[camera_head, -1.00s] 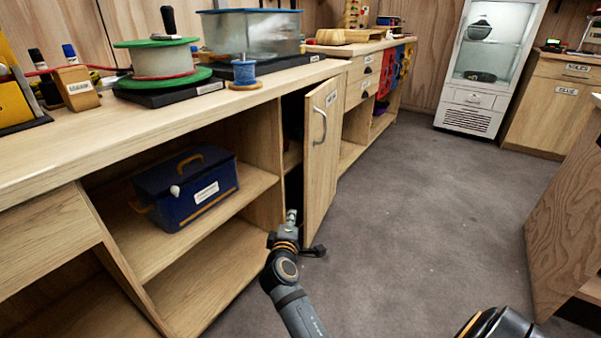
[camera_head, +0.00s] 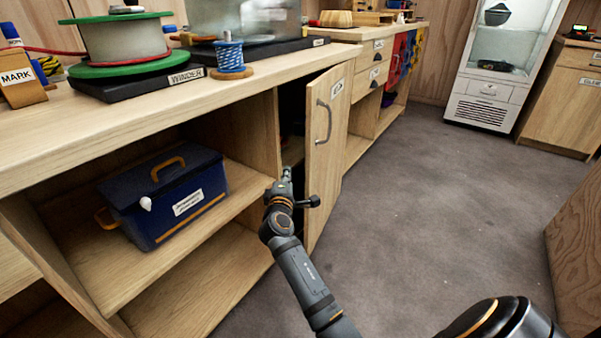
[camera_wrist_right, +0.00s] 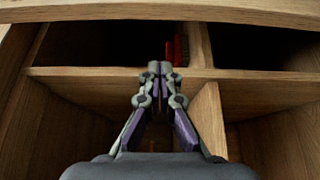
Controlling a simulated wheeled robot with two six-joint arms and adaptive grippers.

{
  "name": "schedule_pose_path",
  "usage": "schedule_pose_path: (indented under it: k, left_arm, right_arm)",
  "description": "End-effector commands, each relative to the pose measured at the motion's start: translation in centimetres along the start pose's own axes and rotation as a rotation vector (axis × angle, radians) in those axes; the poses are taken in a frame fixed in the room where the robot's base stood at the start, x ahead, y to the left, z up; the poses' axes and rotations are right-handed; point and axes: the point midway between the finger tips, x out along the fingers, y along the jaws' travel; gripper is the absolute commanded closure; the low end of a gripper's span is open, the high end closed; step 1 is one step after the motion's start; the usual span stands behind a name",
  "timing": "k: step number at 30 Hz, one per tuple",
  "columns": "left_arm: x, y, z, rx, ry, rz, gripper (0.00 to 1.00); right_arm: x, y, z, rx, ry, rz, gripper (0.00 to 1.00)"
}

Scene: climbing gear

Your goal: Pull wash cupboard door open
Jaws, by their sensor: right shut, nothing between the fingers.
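The wooden cupboard door (camera_head: 330,150) stands ajar under the bench, with a dark gap along its left edge. Its curved metal handle (camera_head: 323,121) is on the outer face, and a label is near the top. My right gripper (camera_head: 286,172) is at this gap, beside the door's free edge and below handle height. In the right wrist view my right gripper (camera_wrist_right: 160,68) is shut and empty, pointing at the cupboard's inside. I cannot tell whether it touches the door. My left gripper is not in view.
Left of the door is an open shelf (camera_head: 100,262) with a blue box (camera_head: 165,195). The bench top (camera_head: 60,125) holds a winder, a blue spool (camera_head: 229,58) and a clear bin. The grey floor (camera_head: 420,190) right of the door is clear. A red item (camera_wrist_right: 181,50) is inside.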

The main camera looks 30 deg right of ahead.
Motion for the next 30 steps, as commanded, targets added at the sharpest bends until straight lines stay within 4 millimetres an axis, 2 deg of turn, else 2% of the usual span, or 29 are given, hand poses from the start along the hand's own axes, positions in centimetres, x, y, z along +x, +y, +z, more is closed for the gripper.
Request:
schedule_pose_path:
  k: [3,6,9,15,30]
  left_arm:
    - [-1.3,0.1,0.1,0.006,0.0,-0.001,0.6]
    - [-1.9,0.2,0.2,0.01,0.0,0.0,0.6]
    - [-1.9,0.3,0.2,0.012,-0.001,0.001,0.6]
    - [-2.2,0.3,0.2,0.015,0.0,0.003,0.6]
    - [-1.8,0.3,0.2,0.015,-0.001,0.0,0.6]
  right_arm:
    - [2.7,-0.3,0.0,-0.001,-0.001,0.003,1.0]
    - [4.5,-0.3,0.3,-0.001,-0.002,0.002,1.0]
    - [3.5,-0.2,2.0,-0.002,0.0,0.001,1.0]
    - [2.9,-0.1,3.6,0.0,0.0,-0.001,1.0]
    - [2.8,0.1,3.8,-0.001,0.009,0.0,1.0]
